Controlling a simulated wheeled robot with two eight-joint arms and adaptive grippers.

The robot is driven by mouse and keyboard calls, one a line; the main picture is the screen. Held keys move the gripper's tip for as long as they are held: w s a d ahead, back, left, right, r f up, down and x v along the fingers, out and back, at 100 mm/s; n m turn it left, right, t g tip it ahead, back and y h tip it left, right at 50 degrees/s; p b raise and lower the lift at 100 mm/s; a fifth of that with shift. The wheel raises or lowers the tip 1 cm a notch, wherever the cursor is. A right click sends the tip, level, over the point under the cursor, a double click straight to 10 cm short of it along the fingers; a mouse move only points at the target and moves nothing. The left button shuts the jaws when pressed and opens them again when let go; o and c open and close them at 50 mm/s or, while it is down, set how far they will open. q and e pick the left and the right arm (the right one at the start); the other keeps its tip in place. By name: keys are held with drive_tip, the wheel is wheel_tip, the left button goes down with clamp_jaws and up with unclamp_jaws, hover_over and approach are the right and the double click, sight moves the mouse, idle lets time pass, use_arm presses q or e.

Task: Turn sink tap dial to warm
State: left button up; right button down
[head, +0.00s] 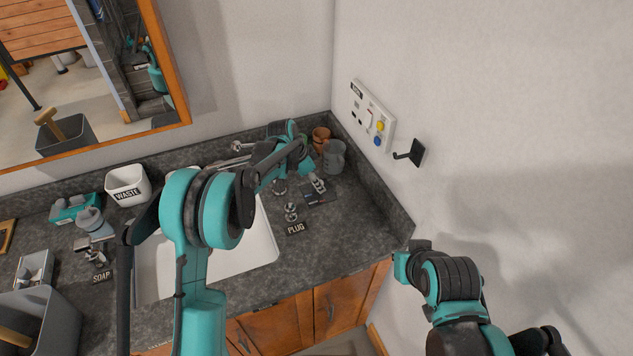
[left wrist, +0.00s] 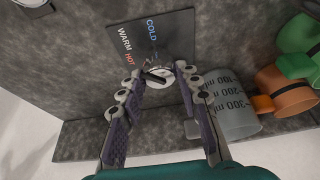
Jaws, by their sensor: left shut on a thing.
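The silver tap dial (left wrist: 158,77) sits on a dark plate (left wrist: 168,30) marked WARM, HOT and COLD. In the left wrist view, WARM and HOT are to the left and COLD is at the top. In the head view the dial (head: 318,184) and its plate (head: 322,198) lie right of the sink (head: 262,245). My left gripper (left wrist: 159,73) is shut on the dial, one finger on each side of it. In the head view my forearm hides much of that gripper. I cannot read which mark the dial points to. My right arm shows at lower right, but its gripper does not.
A grey measuring jug (left wrist: 228,105) stands close beside the left gripper, with terracotta pots (left wrist: 288,88) beyond it. The plug knob (head: 291,210) is on the counter left of the dial. A wall panel (head: 373,115) and a black hook (head: 410,154) are on the right wall.

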idle(0.5)
use_arm(q)
drive_tip(key=o, duration=1.2)
drive_tip(key=shift+c, duration=0.2)
drive_tip(key=v, duration=1.2)
